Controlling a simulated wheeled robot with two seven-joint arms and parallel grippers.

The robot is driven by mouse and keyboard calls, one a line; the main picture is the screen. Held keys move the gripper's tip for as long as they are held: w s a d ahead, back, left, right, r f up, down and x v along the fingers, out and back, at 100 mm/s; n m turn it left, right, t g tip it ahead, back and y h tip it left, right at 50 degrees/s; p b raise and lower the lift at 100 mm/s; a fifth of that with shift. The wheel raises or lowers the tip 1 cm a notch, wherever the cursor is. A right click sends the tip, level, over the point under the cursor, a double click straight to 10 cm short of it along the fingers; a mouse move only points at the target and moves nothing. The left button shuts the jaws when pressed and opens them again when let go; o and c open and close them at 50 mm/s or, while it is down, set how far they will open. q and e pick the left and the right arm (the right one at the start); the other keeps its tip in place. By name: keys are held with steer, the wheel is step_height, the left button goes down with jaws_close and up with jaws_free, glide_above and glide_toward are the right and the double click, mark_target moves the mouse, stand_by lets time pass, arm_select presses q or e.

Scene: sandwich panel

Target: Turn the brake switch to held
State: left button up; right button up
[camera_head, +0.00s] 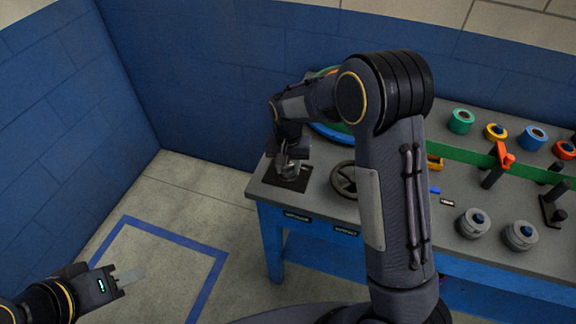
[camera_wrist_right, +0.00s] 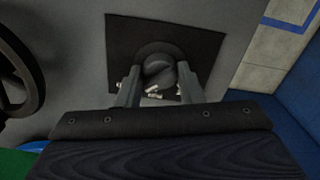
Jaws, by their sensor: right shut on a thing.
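The brake switch (camera_wrist_right: 158,72) is a round dark knob on a black square plate (camera_wrist_right: 210,42) in the right wrist view. Small pale marks show at the near side of the knob. My right gripper (camera_wrist_right: 159,80) has its two fingers on either side of the knob and is shut on it. In the head view, my right gripper (camera_head: 290,165) is over the black plate (camera_head: 294,182) at the left end of the bench, and it mostly hides the knob. My left gripper (camera_head: 128,277) is at the lower left above the floor, away from the bench; its finger gap is unclear.
A dark handwheel (camera_head: 344,180) stands just right of the plate; it also shows at the left of the right wrist view (camera_wrist_right: 18,80). The grey bench (camera_head: 335,208) also holds coloured rolls, an orange-handled part (camera_head: 503,155) and grey round pieces (camera_head: 474,222). My right arm hides the bench's middle.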

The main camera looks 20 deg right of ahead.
mark_target(288, 166)
steer(key=shift+m, duration=0.3)
steer(key=o, duration=1)
steer(key=shift+c, duration=0.2)
step_height(288, 166, up, 8)
steer(key=shift+f, duration=0.1)
